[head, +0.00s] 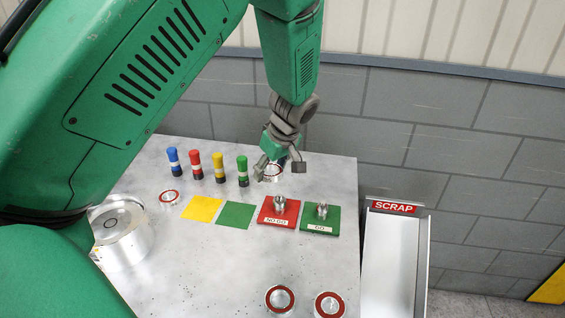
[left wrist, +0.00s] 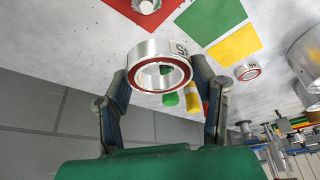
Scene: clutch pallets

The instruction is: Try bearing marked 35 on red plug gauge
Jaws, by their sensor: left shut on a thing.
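My left gripper (head: 270,168) is shut on a silver bearing with a red ring (left wrist: 160,70). It holds the bearing above the table, behind the red plate. Part of a black marking shows on the bearing's side; I cannot read it fully. In the head view the fingers partly hide the bearing (head: 274,174). The red plug gauge (head: 280,197) is a metal plug on a red plate labelled NO GO, apart from the bearing. Its plug (left wrist: 146,5) is cut by the top edge of the left wrist view. My right gripper is not in view.
A green GO plug gauge (head: 322,212) stands right of the red one. Yellow (head: 202,208) and green (head: 236,215) squares lie left. Several coloured cylinders (head: 195,165) stand behind. Other bearings lie at left (head: 169,197) and front (head: 280,299). A scrap chute (head: 390,262) stands at right.

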